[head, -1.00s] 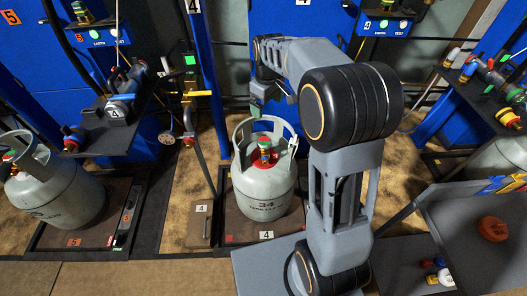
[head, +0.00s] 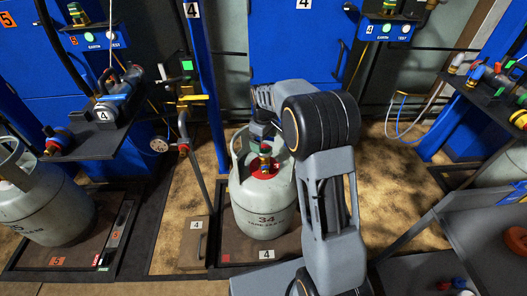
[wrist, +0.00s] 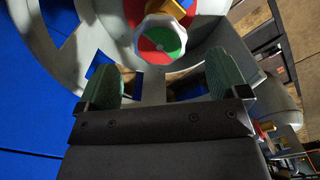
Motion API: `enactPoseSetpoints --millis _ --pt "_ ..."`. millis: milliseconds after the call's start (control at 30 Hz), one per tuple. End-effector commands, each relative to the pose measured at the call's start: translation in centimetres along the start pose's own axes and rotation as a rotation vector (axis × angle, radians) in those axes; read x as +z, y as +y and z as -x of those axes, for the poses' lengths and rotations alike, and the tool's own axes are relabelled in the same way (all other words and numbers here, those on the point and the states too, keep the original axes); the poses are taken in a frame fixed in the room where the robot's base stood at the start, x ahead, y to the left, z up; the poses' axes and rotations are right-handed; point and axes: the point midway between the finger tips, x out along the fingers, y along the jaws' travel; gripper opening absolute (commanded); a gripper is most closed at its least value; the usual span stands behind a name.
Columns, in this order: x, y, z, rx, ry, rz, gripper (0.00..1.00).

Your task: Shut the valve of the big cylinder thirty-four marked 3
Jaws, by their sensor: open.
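The big grey cylinder (head: 262,215) with "34" on its front stands upright on a scale with a "4" plate; I see no mark 3 on it. Its valve (head: 265,158) sits inside the collar, above a red ring. In the head view my arm hides most of the gripper.
The cylinder's collar (wrist: 62,45) surrounds the valve close to my fingers. Another grey cylinder (head: 45,210) stands on scale 5 at the left. A black shelf with a filling head (head: 120,95) is at the upper left. A grey table (head: 485,240) is at the right.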

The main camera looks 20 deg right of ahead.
Motion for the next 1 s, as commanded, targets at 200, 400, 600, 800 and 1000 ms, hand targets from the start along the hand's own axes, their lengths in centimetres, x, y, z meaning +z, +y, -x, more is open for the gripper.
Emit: enactPoseSetpoints --millis 200,400,600,800,1000 --pt "0.0 0.0 -2.9 0.000 0.000 0.000 0.92" --pt "0.0 0.0 -3.9 0.000 0.000 -0.001 0.92" --pt "0.0 0.0 -3.9 0.000 0.000 -0.001 0.92" --pt "0.0 0.0 -3.9 0.000 0.000 -0.001 0.85" --pt "0.0 0.0 -3.9 0.000 0.000 -0.001 0.66"
